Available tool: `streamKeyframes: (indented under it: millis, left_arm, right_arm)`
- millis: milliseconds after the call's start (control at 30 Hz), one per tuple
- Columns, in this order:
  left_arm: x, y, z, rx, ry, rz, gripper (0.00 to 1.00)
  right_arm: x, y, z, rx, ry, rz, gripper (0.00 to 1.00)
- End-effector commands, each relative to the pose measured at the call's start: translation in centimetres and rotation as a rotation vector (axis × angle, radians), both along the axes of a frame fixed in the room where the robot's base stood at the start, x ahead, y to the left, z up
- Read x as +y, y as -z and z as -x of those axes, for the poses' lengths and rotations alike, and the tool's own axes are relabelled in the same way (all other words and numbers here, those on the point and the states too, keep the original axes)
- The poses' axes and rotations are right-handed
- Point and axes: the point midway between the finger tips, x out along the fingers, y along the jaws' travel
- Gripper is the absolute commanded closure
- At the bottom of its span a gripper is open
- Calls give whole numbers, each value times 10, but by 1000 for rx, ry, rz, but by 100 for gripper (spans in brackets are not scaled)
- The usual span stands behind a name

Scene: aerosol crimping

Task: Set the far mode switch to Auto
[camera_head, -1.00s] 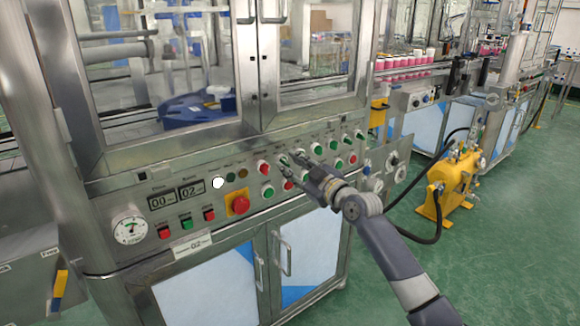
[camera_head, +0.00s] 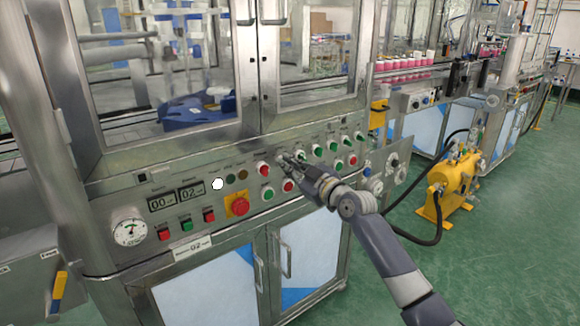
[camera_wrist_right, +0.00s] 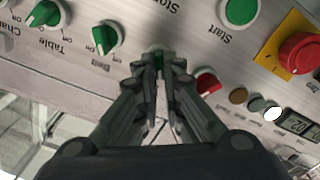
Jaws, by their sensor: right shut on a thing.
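My right gripper (camera_head: 283,158) reaches the upper row of knobs on the steel control panel (camera_head: 215,207). In the right wrist view my right gripper (camera_wrist_right: 160,62) is shut on a small knob (camera_wrist_right: 158,56), of which only a bit of green shows between the fingertips. Its label and setting are hidden, so I cannot tell whether it is at Auto. A red knob (camera_head: 263,168) sits just left of the gripper; it also shows in the wrist view (camera_wrist_right: 208,83). My left gripper is not in view.
A green Start button (camera_wrist_right: 240,10) and a red emergency stop on yellow (camera_head: 239,204) are close by. Glass doors with handles rise above the panel. A yellow pump (camera_head: 455,180) stands on the green floor at right.

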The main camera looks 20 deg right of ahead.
Motion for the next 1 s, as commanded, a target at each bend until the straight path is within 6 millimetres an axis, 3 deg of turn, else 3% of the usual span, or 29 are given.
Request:
streamKeyframes:
  millis: [200,1000]
  left_arm:
    - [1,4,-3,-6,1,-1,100]
    - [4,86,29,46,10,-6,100]
  right_arm:
    - [-1,0,0,27,0,-69,100]
    - [-7,-1,-2,265,1,-722,100]
